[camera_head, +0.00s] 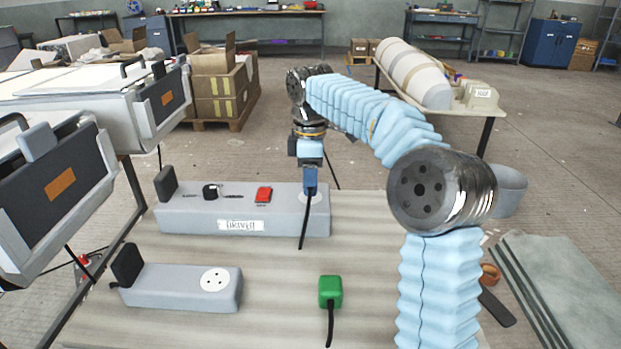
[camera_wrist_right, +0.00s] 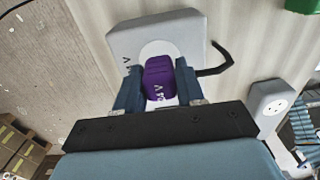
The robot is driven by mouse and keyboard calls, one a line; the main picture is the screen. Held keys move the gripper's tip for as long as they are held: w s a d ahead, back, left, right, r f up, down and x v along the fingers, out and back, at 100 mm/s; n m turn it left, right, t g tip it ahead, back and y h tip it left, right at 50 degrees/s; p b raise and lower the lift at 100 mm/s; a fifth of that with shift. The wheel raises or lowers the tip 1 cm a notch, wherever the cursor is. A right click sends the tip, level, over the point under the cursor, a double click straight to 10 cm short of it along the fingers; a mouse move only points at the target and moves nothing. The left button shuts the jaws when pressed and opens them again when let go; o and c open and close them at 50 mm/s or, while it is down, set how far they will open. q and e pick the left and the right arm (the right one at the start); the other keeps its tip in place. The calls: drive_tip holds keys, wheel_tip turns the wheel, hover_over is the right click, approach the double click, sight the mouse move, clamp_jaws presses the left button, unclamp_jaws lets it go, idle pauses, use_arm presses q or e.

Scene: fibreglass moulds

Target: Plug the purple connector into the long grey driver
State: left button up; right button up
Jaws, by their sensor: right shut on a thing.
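The long grey driver (camera_head: 245,205) lies across the back of the table, with a label, a black knob, a red switch and a white round socket at its right end. My right gripper (camera_head: 310,186) points down over that socket. In the right wrist view, its two blue fingers are shut on the purple connector (camera_wrist_right: 160,78), which stands over the white socket disc of the driver (camera_wrist_right: 124,38). I cannot tell how deep the connector sits. In the head view the fingers hide it, and a black cable hangs in front. My left gripper is not in view.
A shorter grey unit (camera_head: 148,290) with a white socket lies in front of the driver. A green connector (camera_head: 330,290) with a black cable stands to its right. Bulky grey housings (camera_head: 60,190) crowd the left side. The table (camera_head: 280,265) between these is bare.

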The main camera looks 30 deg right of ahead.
drive_tip(key=shift+f+b, duration=0.35)
drive_tip(key=shift+f, duration=0.25)
drive_tip(key=o, duration=1.1)
wheel_tip(320, 180, up, 8)
drive_tip(key=shift+f+p, duration=0.2)
drive_tip(key=shift+p, duration=0.15)
drive_tip(key=shift+f, duration=0.1)
